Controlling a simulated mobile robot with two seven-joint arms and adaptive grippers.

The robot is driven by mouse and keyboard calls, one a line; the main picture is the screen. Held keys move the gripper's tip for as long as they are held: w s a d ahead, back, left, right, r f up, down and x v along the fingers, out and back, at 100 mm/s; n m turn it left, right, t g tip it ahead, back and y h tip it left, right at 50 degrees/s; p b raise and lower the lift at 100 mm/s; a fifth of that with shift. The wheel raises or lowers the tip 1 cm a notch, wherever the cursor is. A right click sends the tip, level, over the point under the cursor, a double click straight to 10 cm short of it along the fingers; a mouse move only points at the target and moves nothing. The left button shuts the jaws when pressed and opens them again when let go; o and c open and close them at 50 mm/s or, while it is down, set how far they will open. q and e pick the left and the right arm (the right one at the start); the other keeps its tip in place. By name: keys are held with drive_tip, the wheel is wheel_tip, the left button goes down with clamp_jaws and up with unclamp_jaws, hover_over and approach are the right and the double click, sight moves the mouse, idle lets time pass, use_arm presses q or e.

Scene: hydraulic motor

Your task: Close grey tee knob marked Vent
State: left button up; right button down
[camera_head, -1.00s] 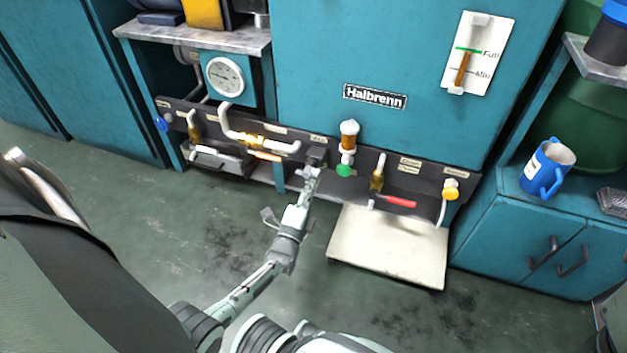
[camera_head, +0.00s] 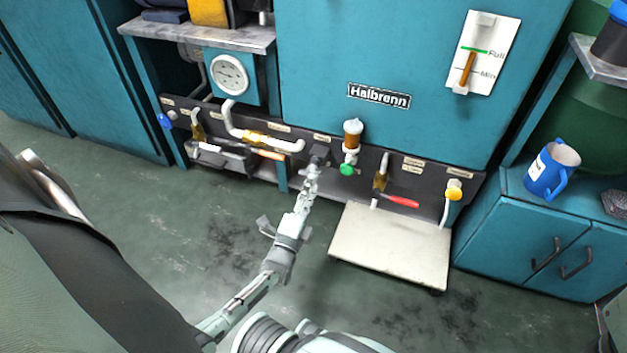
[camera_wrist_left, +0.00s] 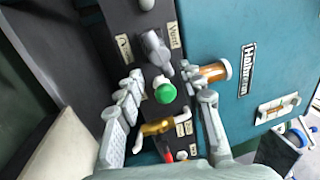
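The grey tee knob (camera_head: 320,154) sits on the dark panel, just left of the amber sight glass. In the left wrist view the knob (camera_wrist_left: 156,50) has the Vent label (camera_wrist_left: 174,36) beside it. My left gripper (camera_head: 312,172) is just in front of the knob and partly overlaps its lower side. In the left wrist view its two fingers (camera_wrist_left: 162,73) are spread apart with nothing held between them, and the knob lies just beyond the fingertips. I cannot tell whether a finger touches it. My right gripper is not in view.
A green knob (camera_head: 347,169) under the sight glass (camera_head: 352,133) is close to the right of my left gripper. A red-handled valve (camera_head: 401,201), a yellow knob (camera_head: 453,193) and an orange-handled valve (camera_head: 268,154) share the panel. A pale low platform (camera_head: 390,245) stands below.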

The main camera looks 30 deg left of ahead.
sight(312, 169)
use_arm(q)
drive_tip(key=v, duration=0.4)
drive_tip(key=shift+s+f, duration=0.1)
drive_tip(key=shift+s, duration=0.25)
drive_tip(key=o, duration=0.4)
drive_tip(key=shift+w+n, duration=0.1)
drive_tip(key=shift+n, duration=0.3)
drive_tip(key=o, duration=0.4)
drive_tip(key=n, duration=0.3)
drive_tip(key=shift+w+a+r+n, duration=0.2)
drive_tip(key=shift+w+r+n, duration=0.1)
drive_tip(key=shift+w, duration=0.05)
drive_tip(key=shift+o, duration=0.2)
drive_tip(key=w+a+n, duration=0.1)
drive_tip(key=w+n, duration=0.2)
drive_tip(key=n, duration=0.1)
drive_tip(key=w+a+r+n+g+b, duration=0.1)
drive_tip(key=w+n, duration=0.2)
drive_tip(key=n, duration=0.2)
drive_tip(key=w+a+n+g+b, duration=0.1)
drive_tip(key=w+n, duration=0.2)
drive_tip(key=n, duration=0.1)
drive_tip(key=shift+a+r+n+h, duration=0.25)
drive_tip(key=shift+n+h, duration=0.05)
drive_tip(key=shift+c, duration=0.4)
